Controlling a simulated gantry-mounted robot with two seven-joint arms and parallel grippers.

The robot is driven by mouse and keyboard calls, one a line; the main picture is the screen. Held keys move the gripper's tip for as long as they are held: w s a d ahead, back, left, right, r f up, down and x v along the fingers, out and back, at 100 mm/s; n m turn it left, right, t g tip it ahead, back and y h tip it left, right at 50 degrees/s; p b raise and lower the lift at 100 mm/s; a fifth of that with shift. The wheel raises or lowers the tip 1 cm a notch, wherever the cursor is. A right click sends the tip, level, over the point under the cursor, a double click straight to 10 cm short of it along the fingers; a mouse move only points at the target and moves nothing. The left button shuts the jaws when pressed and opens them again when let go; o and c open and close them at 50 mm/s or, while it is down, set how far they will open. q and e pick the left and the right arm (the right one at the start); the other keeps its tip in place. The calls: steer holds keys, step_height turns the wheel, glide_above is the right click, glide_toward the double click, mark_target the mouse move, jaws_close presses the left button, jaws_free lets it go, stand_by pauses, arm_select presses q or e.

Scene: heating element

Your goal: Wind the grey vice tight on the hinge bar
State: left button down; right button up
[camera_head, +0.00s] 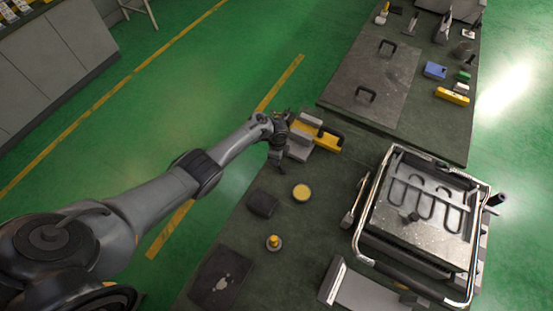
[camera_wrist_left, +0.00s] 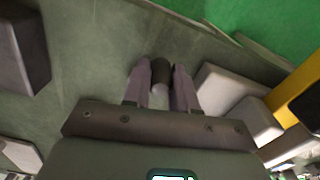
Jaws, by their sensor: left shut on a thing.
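The grey vice (camera_head: 300,150) stands at the left edge of the green bench, with pale grey blocks beside a yellow bar (camera_head: 328,142) that has a black handle. I cannot tell whether this yellow bar is the hinge bar. The vice's pale blocks also show in the left wrist view (camera_wrist_left: 225,92), right of the fingers, with the yellow bar (camera_wrist_left: 292,92) beyond. My left gripper (camera_head: 279,158) is at the vice's left end. In the left wrist view its fingers (camera_wrist_left: 161,84) are shut on a short dark round part, seemingly the vice's handle. How tightly the vice grips is hidden.
A heater tray with a chrome frame (camera_head: 355,235) stands at right. A dark block (camera_head: 263,203), a yellow-topped disc (camera_head: 302,193) and a yellow knob (camera_head: 274,242) lie nearer. A second bench (camera_head: 395,128) carries a handled plate and tools. Green floor lies left.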

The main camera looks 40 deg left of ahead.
stand_by(0.3)
arm_select(q)
steer(key=c, duration=0.9)
jaws_free()
step_height(320, 180, up, 11)
steer(key=p, duration=0.4)
steer(key=shift+f+p, duration=0.1)
steer(key=shift+p, duration=0.2)
steer(key=shift+d, duration=0.1)
